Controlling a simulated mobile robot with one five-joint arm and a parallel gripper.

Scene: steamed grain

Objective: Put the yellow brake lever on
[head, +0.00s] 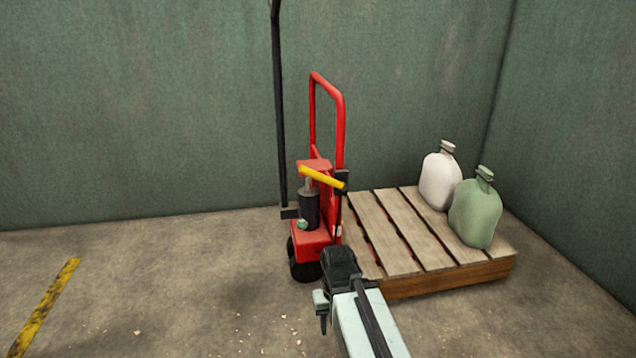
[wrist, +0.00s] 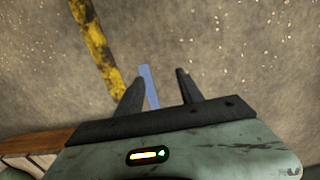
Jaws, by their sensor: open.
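The yellow brake lever (head: 322,178) is on the upper part of the red pallet jack (head: 309,240) in the head view. It slopes down to the right, its right end beside a small black block. My gripper (head: 323,320) is low in front of the jack, below and apart from the lever, and points down. In the wrist view my gripper (wrist: 160,75) has its two dark fingers apart over the floor, with no lever between them. A thin blue strip (wrist: 150,86) shows between the fingers; I cannot tell what it is. The lever is not in the wrist view.
A wooden pallet (head: 470,275) stands right of the jack, bearing a white sack (head: 440,178) and a green sack (head: 475,212). A tall black handle (head: 279,110) rises left of the lever. Green walls stand behind. The floor at left is clear except a yellow-black stripe (head: 45,308).

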